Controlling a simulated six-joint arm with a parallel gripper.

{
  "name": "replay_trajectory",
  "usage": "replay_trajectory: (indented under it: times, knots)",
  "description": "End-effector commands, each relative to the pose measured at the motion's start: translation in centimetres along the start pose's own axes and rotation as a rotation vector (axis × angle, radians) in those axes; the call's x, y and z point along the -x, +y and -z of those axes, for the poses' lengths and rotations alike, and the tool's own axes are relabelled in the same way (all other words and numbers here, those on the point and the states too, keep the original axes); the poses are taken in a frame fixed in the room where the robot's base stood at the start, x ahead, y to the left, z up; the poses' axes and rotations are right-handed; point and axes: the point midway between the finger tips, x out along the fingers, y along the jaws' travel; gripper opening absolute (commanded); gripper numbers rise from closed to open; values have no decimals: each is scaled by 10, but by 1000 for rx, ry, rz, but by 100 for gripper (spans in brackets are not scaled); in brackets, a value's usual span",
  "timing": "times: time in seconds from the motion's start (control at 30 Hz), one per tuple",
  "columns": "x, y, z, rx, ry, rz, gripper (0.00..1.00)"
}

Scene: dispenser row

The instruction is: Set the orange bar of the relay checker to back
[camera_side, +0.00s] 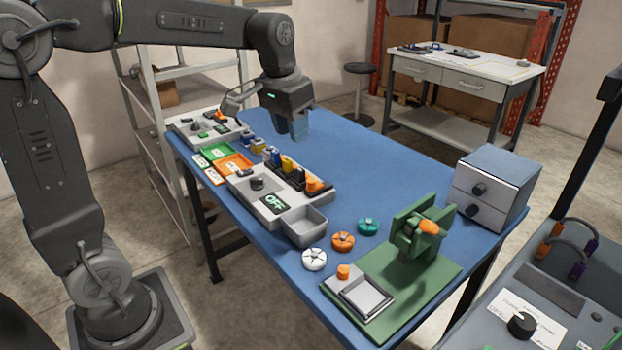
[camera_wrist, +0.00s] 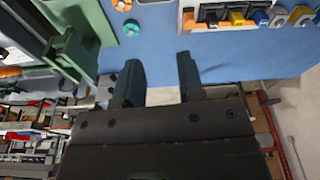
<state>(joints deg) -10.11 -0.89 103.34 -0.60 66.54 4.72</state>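A grey panel unit (camera_side: 240,187) on the blue table has a black knob, an "OFF" display (camera_side: 272,204) and a row of coloured bars along its right side. An orange bar (camera_side: 314,184) is at the near end of that row; it shows partly at the top of the wrist view (camera_wrist: 188,18). I cannot read a name on the unit, and the bar's exact setting is unclear. A similar unit (camera_side: 185,133) at the far left end also has an orange part (camera_side: 220,116). My gripper (camera_side: 294,130) is open and empty above the table; its fingers also show in the wrist view (camera_wrist: 160,80).
Several small blue and yellow blocks (camera_side: 257,146) and green and orange trays (camera_side: 233,165) lie near the units. White, orange and teal discs (camera_side: 343,241) lie nearer. A green fixture (camera_side: 407,247) with an orange handle and a grey drawer box (camera_side: 492,184) stand right. The right middle is clear.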

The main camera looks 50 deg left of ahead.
Motion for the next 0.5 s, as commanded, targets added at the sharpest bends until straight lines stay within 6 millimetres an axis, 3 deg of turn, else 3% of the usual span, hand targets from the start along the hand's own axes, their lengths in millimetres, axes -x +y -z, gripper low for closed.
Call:
replay_trajectory:
  times: [0.03,0.2,0.33,0.5]
  knots:
    - [-11,-10,19,13,-36,0,36]
    - [-45,-38,66,41,-124,-7,36]
    - [-66,-54,85,55,-169,-13,36]
    - [-78,-62,95,62,-192,-17,36]
